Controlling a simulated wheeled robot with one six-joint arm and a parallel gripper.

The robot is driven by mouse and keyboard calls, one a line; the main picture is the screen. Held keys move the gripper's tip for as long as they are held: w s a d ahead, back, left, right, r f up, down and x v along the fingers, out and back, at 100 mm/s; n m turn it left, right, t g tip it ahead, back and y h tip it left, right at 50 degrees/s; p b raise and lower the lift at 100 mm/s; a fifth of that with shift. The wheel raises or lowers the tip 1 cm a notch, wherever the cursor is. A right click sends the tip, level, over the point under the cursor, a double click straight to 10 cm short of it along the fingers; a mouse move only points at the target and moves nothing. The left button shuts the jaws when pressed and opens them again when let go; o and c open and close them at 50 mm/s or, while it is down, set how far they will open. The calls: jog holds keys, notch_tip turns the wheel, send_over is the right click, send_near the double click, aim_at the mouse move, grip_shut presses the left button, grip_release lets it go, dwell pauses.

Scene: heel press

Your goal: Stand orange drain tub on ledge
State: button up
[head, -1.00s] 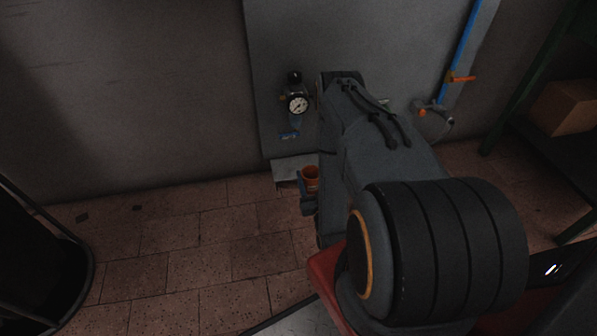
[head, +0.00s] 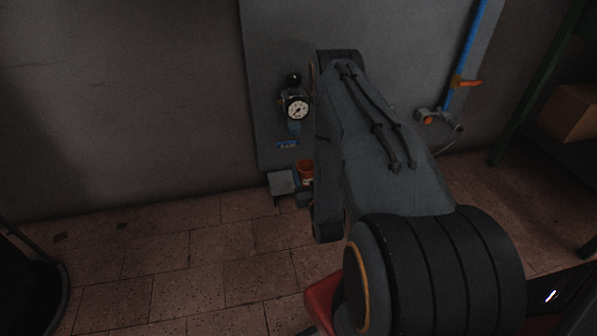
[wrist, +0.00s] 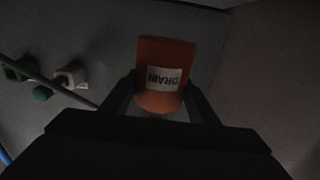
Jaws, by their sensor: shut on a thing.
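The orange drain tub (head: 305,169) is in my gripper (head: 303,188), close to the wall panel in the head view. My arm hides the right side of the grip there. In the wrist view the tub (wrist: 165,60) sits between the two dark fingers of my gripper (wrist: 160,100), and its white DRAIN label reads upside down. The ledge (head: 281,183) is a small pale grey plate at the panel's lower edge, just left of the tub. I cannot tell whether the tub touches the ledge.
A pressure gauge (head: 297,109) with a blue-bottomed unit is on the grey panel (head: 400,60) above the tub. A blue pipe (head: 464,60) with an orange valve handle runs down at the right. A cardboard box (head: 570,112) is at far right.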

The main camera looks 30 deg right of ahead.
jog(key=b+x, duration=0.4)
jog(key=x, duration=0.6)
notch_tip(320, 180, down, 6)
jog(key=b, duration=0.3)
jog(key=shift+s+f, duration=0.15)
jog(key=shift+f, duration=0.05)
jog(key=shift+f+b, duration=0.45)
jog(key=shift+b, duration=0.45)
jog(key=shift+f, duration=0.1)
jog(key=o, duration=1.2)
jog(key=shift+c, duration=0.2)
